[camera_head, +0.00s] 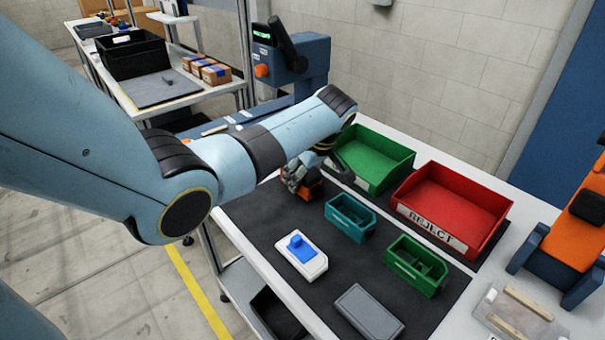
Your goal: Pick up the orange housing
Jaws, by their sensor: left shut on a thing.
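The orange housing (309,190) is at the far left part of the dark mat (262,215), in front of the green bin. My left gripper (301,182) reaches down over it from the left and is shut on it. The fingers hide part of the housing. I cannot tell whether the housing touches the mat. My right gripper does not show.
A green bin (372,155) and a red REJECT bin (455,207) stand behind the mat. A teal box (350,217), a green divided box (416,265), a white and blue part (301,256) and a grey block (369,314) sit on the mat. An orange and blue fixture (567,245) stands right.

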